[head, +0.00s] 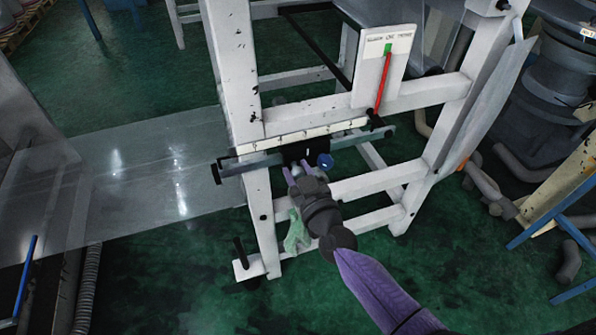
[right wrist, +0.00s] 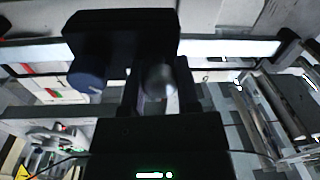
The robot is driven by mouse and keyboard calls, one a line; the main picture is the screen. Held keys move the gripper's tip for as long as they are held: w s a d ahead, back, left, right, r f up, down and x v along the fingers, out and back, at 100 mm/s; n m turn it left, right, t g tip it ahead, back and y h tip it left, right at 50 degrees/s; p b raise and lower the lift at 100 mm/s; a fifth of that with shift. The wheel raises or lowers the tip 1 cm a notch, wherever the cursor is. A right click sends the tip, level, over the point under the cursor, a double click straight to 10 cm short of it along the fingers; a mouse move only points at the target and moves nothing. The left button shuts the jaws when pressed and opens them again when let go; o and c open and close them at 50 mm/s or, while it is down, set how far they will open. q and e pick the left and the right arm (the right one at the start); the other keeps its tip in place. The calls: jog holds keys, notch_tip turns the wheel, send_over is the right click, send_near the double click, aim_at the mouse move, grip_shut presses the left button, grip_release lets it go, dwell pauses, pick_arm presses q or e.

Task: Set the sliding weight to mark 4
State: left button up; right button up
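The sliding weight is a black block (head: 308,153) on a steel beam (head: 262,161), right of the beam's middle. It carries a blue knob (head: 325,160), and the block (right wrist: 120,38) and blue knob (right wrist: 88,75) also show in the right wrist view. A white strip with small ticks (head: 285,137) runs behind and above the beam; its mark numbers are unreadable. My right gripper (head: 298,172) is in front of the weight. Its fingers flank a silver ball (right wrist: 159,79) below the block; whether they press on it I cannot tell. My left gripper is out of view.
A white chipped frame (head: 237,90) carries the beam. A red pointer (head: 383,84) hangs from a labelled plate at upper right, near the beam's right end. A black handle (head: 240,252) stands at lower left. A pale green cloth-like thing (head: 296,232) hangs beside my right gripper.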

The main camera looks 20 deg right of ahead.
grip_shut()
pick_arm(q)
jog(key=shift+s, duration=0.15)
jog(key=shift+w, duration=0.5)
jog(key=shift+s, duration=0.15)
